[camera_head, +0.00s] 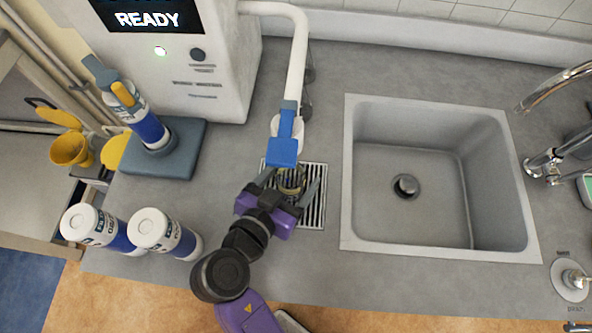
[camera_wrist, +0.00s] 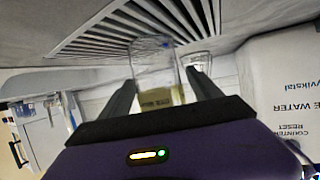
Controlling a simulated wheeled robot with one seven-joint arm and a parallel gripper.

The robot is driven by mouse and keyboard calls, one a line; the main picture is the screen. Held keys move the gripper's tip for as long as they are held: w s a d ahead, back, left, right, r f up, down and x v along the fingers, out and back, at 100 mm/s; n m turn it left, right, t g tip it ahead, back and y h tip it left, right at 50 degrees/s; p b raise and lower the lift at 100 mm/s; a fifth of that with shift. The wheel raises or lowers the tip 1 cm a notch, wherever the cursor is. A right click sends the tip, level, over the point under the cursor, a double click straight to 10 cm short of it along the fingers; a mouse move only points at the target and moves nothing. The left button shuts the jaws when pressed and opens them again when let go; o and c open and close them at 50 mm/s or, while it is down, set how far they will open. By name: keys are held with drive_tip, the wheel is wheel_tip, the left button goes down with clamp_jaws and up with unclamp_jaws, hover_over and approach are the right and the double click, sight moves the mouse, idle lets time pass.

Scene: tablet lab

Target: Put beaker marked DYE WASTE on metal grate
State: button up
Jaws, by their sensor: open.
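The beaker (camera_head: 291,181) is clear glass with yellowish liquid at its bottom. The metal grate (camera_head: 314,216) is a slotted rectangle in the counter, and the grate also shows in the wrist view (camera_wrist: 100,38). The beaker is over the grate and seems to stand on it, but its base is partly hidden. My gripper (camera_head: 292,182) is open, with its fingers on either side of the beaker; finger contact cannot be told.
A blue-tipped spout (camera_head: 284,135) hangs just above the beaker, from a white machine (camera_head: 200,85) reading READY. A sink (camera_head: 435,245) lies right. Two white-capped bottles (camera_head: 150,228) stand left, near a wash bottle (camera_head: 150,128).

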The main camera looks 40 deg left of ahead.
drive_tip(key=b+v, duration=0.1)
drive_tip(key=v, duration=0.9)
drive_tip(key=shift+s+b, duration=0.25)
drive_tip(key=shift+b, duration=0.05)
